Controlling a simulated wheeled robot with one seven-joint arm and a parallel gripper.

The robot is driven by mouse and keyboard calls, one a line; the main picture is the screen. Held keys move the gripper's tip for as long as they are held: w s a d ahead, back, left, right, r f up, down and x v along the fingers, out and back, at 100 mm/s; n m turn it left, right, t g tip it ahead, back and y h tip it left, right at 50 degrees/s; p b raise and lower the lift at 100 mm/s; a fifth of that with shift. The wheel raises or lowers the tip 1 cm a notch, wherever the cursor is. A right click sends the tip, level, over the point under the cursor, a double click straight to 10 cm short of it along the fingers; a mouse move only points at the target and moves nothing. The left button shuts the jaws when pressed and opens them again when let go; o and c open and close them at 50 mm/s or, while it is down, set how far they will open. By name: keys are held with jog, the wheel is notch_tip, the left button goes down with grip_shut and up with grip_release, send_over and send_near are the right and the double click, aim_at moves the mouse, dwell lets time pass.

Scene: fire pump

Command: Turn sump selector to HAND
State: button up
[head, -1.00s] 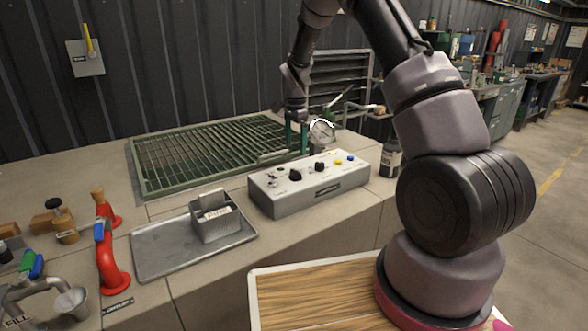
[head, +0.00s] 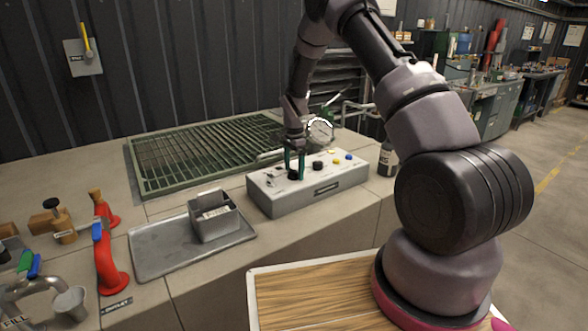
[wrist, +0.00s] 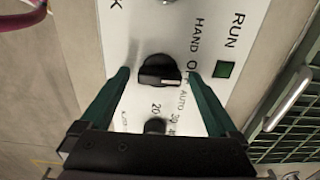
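The sump selector is a black knob (wrist: 158,70) with a white pointer mark, on the white panel in the wrist view. HAND, a partly hidden label starting with O, and AUTO stand along its right side. The pointer faces right, roughly toward the O label, tilted slightly toward AUTO. My gripper (wrist: 158,76) is open, its green fingers on either side of the knob with visible gaps. In the head view my gripper (head: 294,168) is down at the left knob of the grey control box (head: 310,195) and hides most of that knob.
A second black knob (wrist: 155,126) with a number scale sits close to the selector, partly behind my gripper. A green square (wrist: 223,69) is beside RUN. A metal tray (head: 160,258) is left.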

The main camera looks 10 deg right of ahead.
jog(key=c, duration=1.2)
jog(key=shift+n, duration=0.4)
jog(key=n, duration=0.5)
jog(key=shift+n, duration=0.3)
jog(key=n, duration=0.5)
jog(key=shift+n, duration=0.3)
jog(key=o, duration=1.4)
